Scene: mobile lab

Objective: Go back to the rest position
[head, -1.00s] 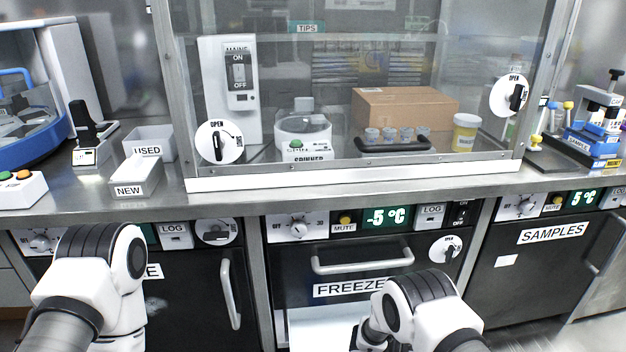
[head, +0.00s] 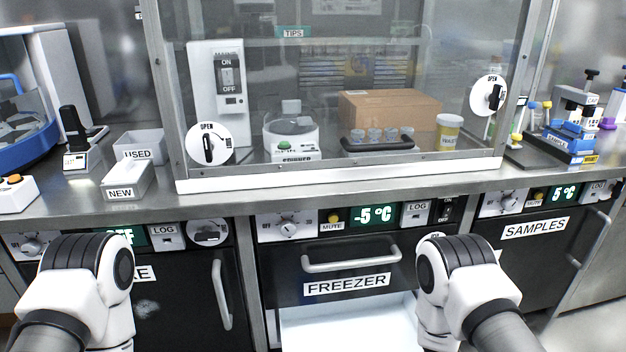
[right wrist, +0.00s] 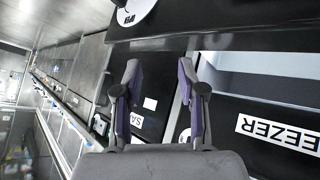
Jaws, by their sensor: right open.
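My two white arms show in the head view, the left at the lower left and the right at the lower right, both in front of the cabinet fronts. My right gripper (right wrist: 159,76) shows in the right wrist view with its two fingers apart and nothing between them. It is hidden in the head view. My left gripper is out of sight; only its arm shows. The freezer front (head: 430,262) has a handle and a FREEZER label, and a pale white surface (head: 340,328) shows below it, between my arms.
A steel counter (head: 300,200) runs above the cabinets, with a glass-fronted hood over it. The samples cabinet (head: 525,262) is to the right. NEW (head: 128,180) and USED (head: 140,142) bins stand on the counter at the left.

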